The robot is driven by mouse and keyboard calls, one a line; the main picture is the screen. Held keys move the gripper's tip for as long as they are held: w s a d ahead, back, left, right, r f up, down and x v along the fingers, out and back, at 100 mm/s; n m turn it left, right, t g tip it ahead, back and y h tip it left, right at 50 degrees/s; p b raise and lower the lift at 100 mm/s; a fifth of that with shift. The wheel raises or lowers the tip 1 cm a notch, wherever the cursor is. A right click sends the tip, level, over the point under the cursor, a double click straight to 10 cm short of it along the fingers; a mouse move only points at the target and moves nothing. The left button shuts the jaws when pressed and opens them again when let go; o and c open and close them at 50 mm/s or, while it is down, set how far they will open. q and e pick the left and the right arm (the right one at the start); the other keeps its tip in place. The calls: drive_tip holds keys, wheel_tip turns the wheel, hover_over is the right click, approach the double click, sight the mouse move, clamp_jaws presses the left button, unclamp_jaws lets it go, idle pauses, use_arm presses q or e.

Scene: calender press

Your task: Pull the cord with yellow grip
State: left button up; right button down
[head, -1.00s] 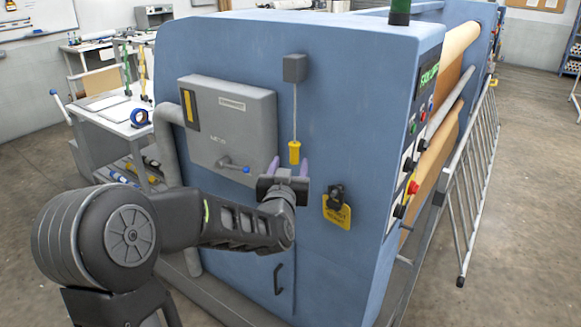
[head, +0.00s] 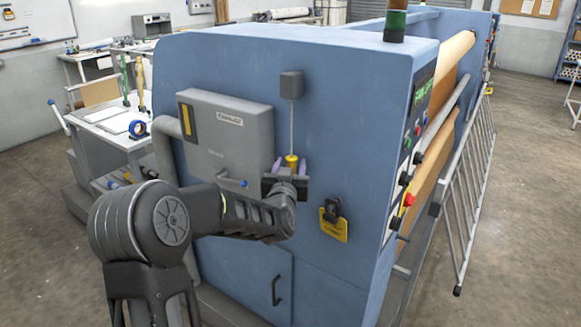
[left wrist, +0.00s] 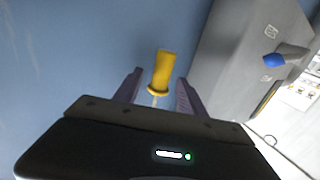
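The cord (head: 292,125) hangs from a dark grey box (head: 291,84) on the blue machine's end panel. Its yellow grip (head: 291,161) is at the lower end. It also shows in the left wrist view (left wrist: 163,70). My left gripper (head: 291,167) is open, with its two purple fingers on either side of the grip. In the left wrist view a gap shows between the yellow grip and each finger (left wrist: 158,88). The lower part of the grip is hidden behind the gripper in the head view. My right gripper is in neither view.
A grey cabinet (head: 226,133) with a blue-tipped handle (head: 243,183) sticks out just left of the gripper. A black knob with a yellow tag (head: 333,225) is to the right. Control buttons (head: 405,178) line the machine's right edge. A white workbench (head: 113,120) stands at the left.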

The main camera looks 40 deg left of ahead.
use_arm(q)
clamp_jaws()
drive_tip(key=shift+f, duration=0.1)
idle(0.3)
wheel_tip(320, 180, down, 2)
drive_tip(key=b, duration=0.2)
drive_tip(key=shift+f+b, duration=0.1)
drive_tip(key=shift+b, duration=0.25)
drive_tip(key=shift+r+p, duration=0.35)
drive_tip(key=shift+r, duration=0.55)
drive_tip(key=shift+o, duration=1)
unclamp_jaws()
